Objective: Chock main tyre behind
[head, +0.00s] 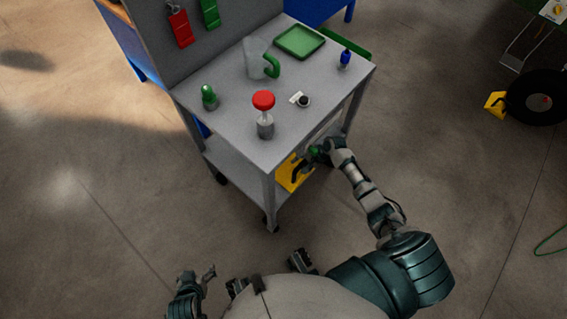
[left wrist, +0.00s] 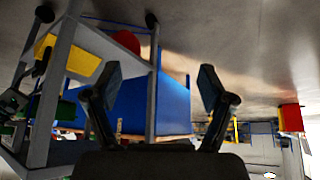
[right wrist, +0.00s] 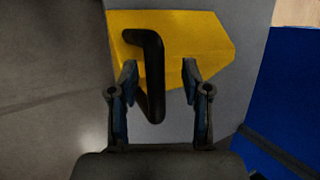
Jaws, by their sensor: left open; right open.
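A yellow chock (head: 284,172) with a black handle (right wrist: 152,50) lies on the lower shelf of a grey cart. My right gripper (head: 308,158) reaches in at the cart's side; in the right wrist view its open fingers (right wrist: 158,74) stand either side of the handle, not closed on it. The chock also shows in the left wrist view (left wrist: 78,62). A black tyre (head: 533,98) stands at the far right, with another yellow chock (head: 495,103) on the floor at its left side. My left gripper (head: 204,279) is open and empty, low beside my body; its fingers also show in the left wrist view (left wrist: 160,88).
The cart top (head: 225,125) holds a red-capped bottle (head: 265,118), a green-topped bottle (head: 209,97), a jug (head: 257,60), a green tray (head: 300,41) and a small blue bottle (head: 345,59). A green hose (head: 552,238) lies at right. The floor between cart and tyre is clear.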

